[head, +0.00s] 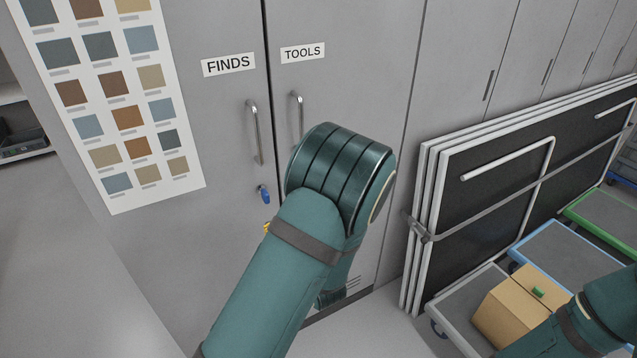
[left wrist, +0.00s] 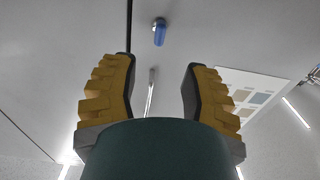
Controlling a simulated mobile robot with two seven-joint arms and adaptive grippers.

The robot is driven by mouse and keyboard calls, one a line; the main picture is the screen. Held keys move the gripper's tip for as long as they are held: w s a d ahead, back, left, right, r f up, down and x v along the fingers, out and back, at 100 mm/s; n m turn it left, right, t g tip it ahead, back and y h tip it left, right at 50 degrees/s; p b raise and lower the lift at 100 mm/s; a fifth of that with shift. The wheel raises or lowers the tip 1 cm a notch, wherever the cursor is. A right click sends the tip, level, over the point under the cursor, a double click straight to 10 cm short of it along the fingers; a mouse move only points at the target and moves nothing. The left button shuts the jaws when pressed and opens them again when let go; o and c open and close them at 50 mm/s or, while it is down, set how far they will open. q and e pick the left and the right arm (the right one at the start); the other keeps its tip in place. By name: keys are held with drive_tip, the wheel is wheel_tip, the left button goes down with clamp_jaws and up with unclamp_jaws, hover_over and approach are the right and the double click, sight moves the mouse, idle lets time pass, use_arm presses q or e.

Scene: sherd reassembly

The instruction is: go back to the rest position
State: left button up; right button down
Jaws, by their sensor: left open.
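My left gripper (left wrist: 158,63) is open in the left wrist view. Its two yellow, ridged fingers stand wide apart with nothing between them. In the head view my left arm reaches from the bottom towards the cabinet and hides nearly all of the gripper; only a small yellow patch shows beside the arm.
The grey cabinet (head: 230,120) has metal handles (head: 253,132). A colour chart (head: 120,100) is on the left. Strapped dark panels (head: 500,185) stand at right. A cardboard box (head: 510,305) sits on a grey trolley near my right arm. Floor at left is clear.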

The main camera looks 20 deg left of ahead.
use_arm(q)
drive_tip(key=s+d+f+m+g+h, duration=0.25)
drive_tip(key=f+h, duration=0.25)
drive_tip(key=f, duration=0.3)
drive_tip(key=s+d+f+m+g+h, duration=0.1)
drive_tip(key=s+d+f+h, duration=0.3)
drive_tip(key=f, duration=0.5)
drive_tip(key=s+d+f+m+g+h, duration=0.3)
drive_tip(key=s+d+g+h, duration=0.3)
drive_tip(key=s+d, duration=0.5)
drive_tip(key=m+h, duration=0.1)
drive_tip(key=h, duration=0.1)
drive_tip(key=shift+d+f+m+h, duration=0.3)
drive_tip(key=shift+m, duration=0.05)
drive_tip(key=shift+s, duration=0.1)
